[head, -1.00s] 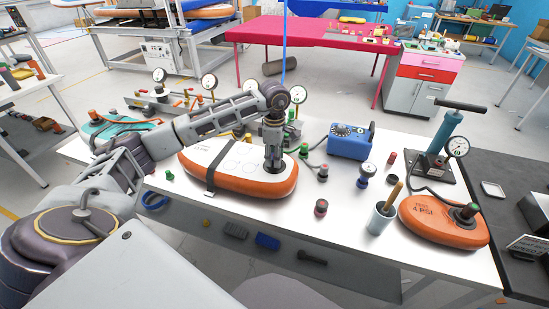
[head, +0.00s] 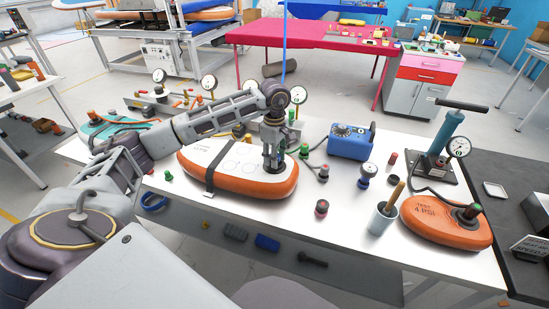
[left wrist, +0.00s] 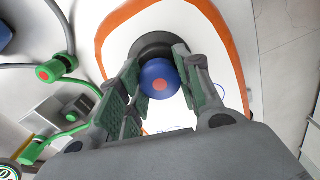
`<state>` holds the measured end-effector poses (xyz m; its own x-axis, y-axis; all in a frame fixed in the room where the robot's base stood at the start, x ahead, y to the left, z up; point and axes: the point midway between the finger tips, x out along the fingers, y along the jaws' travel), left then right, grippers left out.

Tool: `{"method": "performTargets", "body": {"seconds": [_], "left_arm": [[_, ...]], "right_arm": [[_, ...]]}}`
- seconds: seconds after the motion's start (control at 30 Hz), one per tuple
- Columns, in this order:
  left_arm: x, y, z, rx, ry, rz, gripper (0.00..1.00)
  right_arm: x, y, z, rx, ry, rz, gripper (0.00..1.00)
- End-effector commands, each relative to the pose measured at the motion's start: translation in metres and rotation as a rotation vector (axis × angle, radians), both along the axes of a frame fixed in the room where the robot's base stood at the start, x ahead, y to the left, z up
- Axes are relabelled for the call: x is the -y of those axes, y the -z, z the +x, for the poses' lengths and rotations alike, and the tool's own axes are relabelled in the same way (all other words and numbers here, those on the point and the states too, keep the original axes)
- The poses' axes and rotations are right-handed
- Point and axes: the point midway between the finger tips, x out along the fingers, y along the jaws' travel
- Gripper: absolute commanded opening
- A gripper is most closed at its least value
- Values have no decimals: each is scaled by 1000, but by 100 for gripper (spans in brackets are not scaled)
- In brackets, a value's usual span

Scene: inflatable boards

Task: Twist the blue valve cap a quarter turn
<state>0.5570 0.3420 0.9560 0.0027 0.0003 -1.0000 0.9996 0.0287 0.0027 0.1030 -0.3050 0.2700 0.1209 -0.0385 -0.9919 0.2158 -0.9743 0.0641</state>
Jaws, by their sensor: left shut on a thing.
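The blue valve cap (left wrist: 159,78) has a red-orange dot on its top and shows in the left wrist view. It sits over a dark round valve base (left wrist: 152,46) on a white board with an orange rim (left wrist: 123,17). My left gripper (left wrist: 163,84) points down at it, shut on the cap with a green-padded finger on each side. In the head view, my left gripper (head: 274,163) stands over the right end of the board (head: 225,167); the cap is mostly hidden there. My right gripper is not in view.
A blue box (head: 349,142) stands right of the board, with a gauge (head: 298,95) behind the gripper. A grey cup (head: 381,219), an orange pad (head: 440,222) and a hand pump (head: 449,135) are farther right. Hoses and small caps lie around. A strap (head: 211,173) crosses the board.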

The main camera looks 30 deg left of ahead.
Motion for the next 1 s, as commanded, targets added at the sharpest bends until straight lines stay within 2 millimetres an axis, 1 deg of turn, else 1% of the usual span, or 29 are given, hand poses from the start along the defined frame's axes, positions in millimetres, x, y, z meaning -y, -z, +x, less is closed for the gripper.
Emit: {"method": "performTargets", "body": {"seconds": [0.07,0.23,0.6,0.77,1.0], "left_arm": [[0,1,0,0,43,0,13],[0,1,0,0,125,-1,13],[0,0,0,-1,145,-1,13],[0,0,0,0,172,-1,13],[0,0,0,1,298,1,13]], "right_arm": [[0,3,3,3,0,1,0],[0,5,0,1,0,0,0],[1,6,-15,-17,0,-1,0],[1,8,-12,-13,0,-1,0],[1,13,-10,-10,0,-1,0]]}}
